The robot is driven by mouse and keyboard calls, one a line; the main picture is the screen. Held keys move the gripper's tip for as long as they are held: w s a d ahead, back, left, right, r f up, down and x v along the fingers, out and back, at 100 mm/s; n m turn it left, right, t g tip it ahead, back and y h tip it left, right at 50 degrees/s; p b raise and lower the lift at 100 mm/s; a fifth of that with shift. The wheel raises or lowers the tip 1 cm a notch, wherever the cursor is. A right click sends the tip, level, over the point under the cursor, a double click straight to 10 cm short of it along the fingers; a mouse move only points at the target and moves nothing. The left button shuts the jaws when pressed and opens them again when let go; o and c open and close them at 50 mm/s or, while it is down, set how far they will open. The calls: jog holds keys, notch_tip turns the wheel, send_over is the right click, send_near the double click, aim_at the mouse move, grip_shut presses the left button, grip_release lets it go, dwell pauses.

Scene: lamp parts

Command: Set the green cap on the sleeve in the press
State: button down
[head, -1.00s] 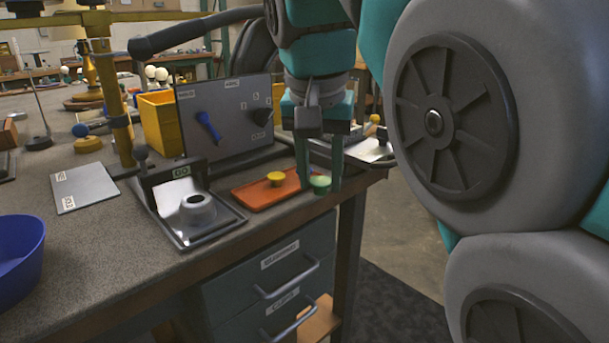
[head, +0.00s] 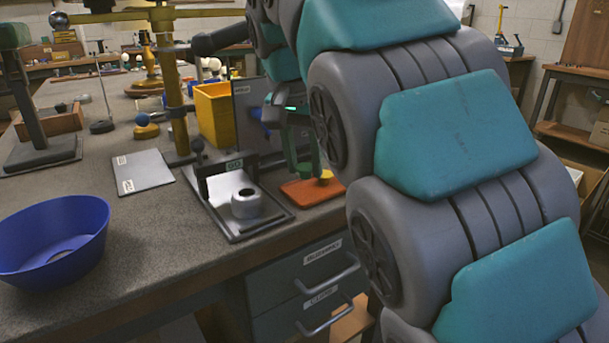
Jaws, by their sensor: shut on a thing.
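The press (head: 222,181) stands on the bench with a dark upright frame, a lever with a dark ball and a pale base. A light grey sleeve (head: 246,207) with a dark round opening stands upright on that base. My gripper (head: 304,165) is shut on the green cap (head: 304,168), of which only a small part shows between the fingers. It is right of the sleeve and above the orange tray, apart from the press. My arm hides part of this area.
The orange tray (head: 298,194) carries a yellow cap (head: 325,177). A dark upright panel (head: 245,115) and a yellow bin (head: 213,112) stand behind the press. A blue bowl (head: 60,235) is at left, and a grey plate (head: 142,171) lies left of the press.

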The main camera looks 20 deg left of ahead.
aim_at(302, 169)
notch_tip(302, 169, down, 2)
jog(key=shift+f+b, duration=0.1)
jog(key=shift+b, duration=0.6)
jog(key=shift+f+p, duration=0.4)
jog(key=shift+f, duration=0.05)
jog(key=shift+f, duration=0.2)
jog(key=shift+c, duration=2.4)
grip_release()
